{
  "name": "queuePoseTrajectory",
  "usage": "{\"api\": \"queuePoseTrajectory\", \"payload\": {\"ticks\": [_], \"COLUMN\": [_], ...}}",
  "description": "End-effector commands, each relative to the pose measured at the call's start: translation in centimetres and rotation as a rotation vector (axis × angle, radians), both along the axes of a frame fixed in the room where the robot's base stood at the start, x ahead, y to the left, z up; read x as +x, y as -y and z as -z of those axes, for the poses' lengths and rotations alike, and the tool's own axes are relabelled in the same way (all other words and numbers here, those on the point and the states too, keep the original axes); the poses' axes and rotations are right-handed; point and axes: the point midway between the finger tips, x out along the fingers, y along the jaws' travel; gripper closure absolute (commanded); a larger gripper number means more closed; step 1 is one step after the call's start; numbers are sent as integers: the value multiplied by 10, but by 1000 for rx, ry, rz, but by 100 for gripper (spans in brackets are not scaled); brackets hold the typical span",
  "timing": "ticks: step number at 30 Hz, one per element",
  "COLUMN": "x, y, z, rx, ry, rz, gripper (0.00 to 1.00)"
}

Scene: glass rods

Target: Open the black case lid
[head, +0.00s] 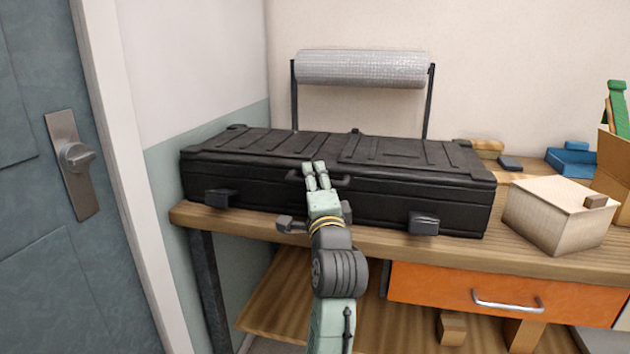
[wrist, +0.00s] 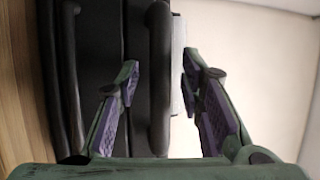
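The black case (head: 400,160) lies on the wooden workbench with its ribbed lid (head: 260,146) down. A dark handle (head: 340,181) is at its front middle. A left latch (head: 217,198) and a right latch (head: 424,223) jut from the front; I cannot tell whether they are undone. My gripper (head: 315,169) is at the handle, in front of the case. In the wrist view, my gripper (wrist: 160,85) is open, with purple-padded fingers apart. The handle bar (wrist: 160,80) runs between them, and neither finger clearly touches it. My gripper hides part of the case front.
A roll of silvery wrap (head: 360,69) on a black stand is behind the case. A light wooden box (head: 557,213), a blue tray (head: 572,160) and a cardboard box (head: 612,165) stand to the right. An orange drawer (head: 430,285) is below the bench top (head: 360,238). A door (head: 40,200) is at left.

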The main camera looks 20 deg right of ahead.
Motion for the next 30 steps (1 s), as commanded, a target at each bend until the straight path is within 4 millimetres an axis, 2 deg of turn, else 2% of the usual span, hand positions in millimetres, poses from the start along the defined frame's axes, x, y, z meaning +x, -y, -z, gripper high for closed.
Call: {"api": "queuePoseTrajectory", "payload": {"ticks": [6,22,30], "x": [0,0,0], "y": [0,0,0], "z": [0,0,0], "rx": [0,-1,-1], "ry": [1,1,1], "rz": [0,0,0], "gripper": [65,100,100]}}
